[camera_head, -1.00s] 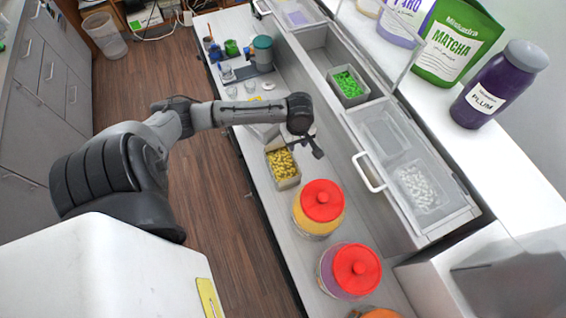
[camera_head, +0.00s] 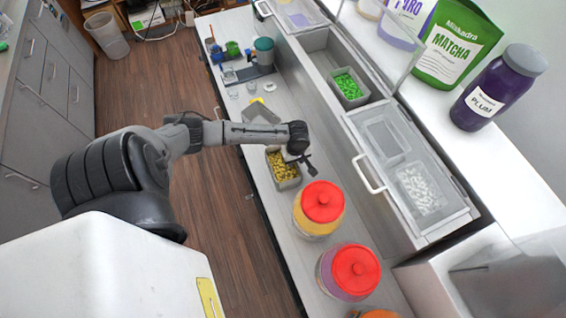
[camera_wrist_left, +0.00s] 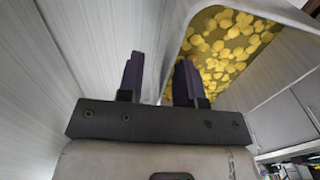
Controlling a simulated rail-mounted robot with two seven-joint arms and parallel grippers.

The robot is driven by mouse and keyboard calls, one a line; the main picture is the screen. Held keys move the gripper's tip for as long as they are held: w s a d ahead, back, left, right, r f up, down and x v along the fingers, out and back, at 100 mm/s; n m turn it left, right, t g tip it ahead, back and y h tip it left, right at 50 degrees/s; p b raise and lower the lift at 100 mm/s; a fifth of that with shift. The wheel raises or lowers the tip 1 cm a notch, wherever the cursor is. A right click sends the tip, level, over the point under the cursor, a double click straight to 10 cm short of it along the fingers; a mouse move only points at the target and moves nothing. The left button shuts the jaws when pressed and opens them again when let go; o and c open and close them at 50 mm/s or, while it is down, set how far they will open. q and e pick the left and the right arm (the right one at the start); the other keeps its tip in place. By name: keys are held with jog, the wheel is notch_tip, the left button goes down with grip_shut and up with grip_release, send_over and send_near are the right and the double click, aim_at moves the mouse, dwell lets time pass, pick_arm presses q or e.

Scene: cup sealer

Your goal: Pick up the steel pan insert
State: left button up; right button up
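A steel pan insert (camera_head: 285,184) filled with yellow pieces stands on the steel counter, and it also fills the upper right of the left wrist view (camera_wrist_left: 167,72). My left gripper (camera_head: 309,166) is at the pan's right side in the head view. In the left wrist view its two fingers (camera_wrist_left: 159,78) are apart, with the pan's near side wall between them. One finger overlaps the yellow contents and the other is outside the pan. I cannot tell whether either finger touches the wall. My right gripper is not in view.
Red-lidded jars (camera_head: 319,211) stand in front of the pan. A second pan with green pieces (camera_head: 349,87) sits in the recessed rail, beside clear lidded bins (camera_head: 420,186). A grey tray (camera_head: 260,113) and small cups lie behind the pan.

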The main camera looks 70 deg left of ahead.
pick_arm(q)
jog(key=shift+f, duration=0.5)
jog(key=shift+c, duration=0.2)
grip_shut()
dwell(0.9)
